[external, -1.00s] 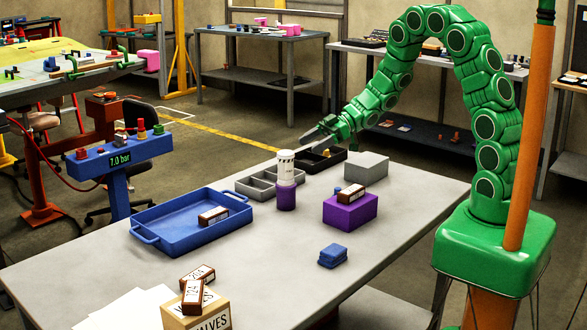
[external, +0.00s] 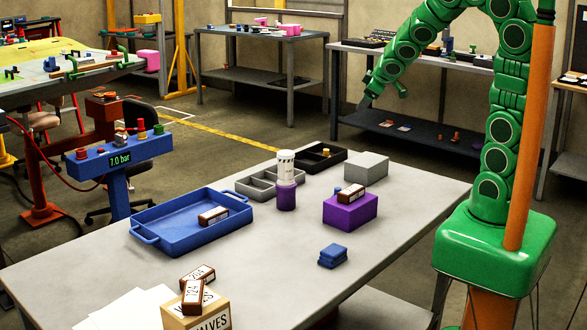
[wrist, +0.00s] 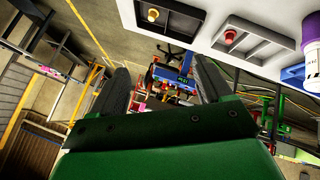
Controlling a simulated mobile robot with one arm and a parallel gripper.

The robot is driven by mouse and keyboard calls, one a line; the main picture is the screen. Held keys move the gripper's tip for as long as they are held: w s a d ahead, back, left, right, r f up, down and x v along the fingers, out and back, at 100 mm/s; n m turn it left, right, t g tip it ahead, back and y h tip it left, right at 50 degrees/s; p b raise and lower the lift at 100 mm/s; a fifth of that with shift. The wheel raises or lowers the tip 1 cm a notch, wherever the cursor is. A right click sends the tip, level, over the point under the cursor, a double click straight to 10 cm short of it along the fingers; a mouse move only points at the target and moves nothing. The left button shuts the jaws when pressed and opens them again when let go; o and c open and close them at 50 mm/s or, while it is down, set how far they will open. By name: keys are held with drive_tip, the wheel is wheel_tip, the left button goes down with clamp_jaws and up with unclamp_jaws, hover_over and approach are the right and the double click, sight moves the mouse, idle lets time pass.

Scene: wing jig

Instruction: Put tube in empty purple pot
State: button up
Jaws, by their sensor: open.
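A white tube (external: 287,166) with dark markings stands upright in a purple pot (external: 286,197) on the grey table. The tube's lower end is hidden by the pot. In the wrist view the tube (wrist: 313,66) and the pot (wrist: 312,43) show partly at the right edge, cut off by the frame. My gripper (external: 385,98) is open and empty, raised beyond the table's far edge, well apart from the tube and pot. Its two dark fingers (wrist: 162,75) are spread in the wrist view with nothing between them.
Behind the pot are a grey divided tray (external: 253,190) and a black tray (external: 336,155). A purple box (external: 352,212) with a brown box on it and a grey block (external: 366,166) stand to the right. A blue tray (external: 165,232) lies left. The table's front middle is mostly clear.

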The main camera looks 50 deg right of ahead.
drive_tip(key=s+a+m+g+y, duration=0.1)
drive_tip(key=s+a+g, duration=0.3)
drive_tip(key=s, duration=1.3)
drive_tip(key=s+a+r+m+g+y, duration=0.1)
drive_tip(key=s+a+m+g, duration=0.2)
drive_tip(key=s, duration=1.5)
drive_tip(key=a+g, duration=0.2)
drive_tip(key=a, duration=0.1)
drive_tip(key=shift+r, duration=0.15)
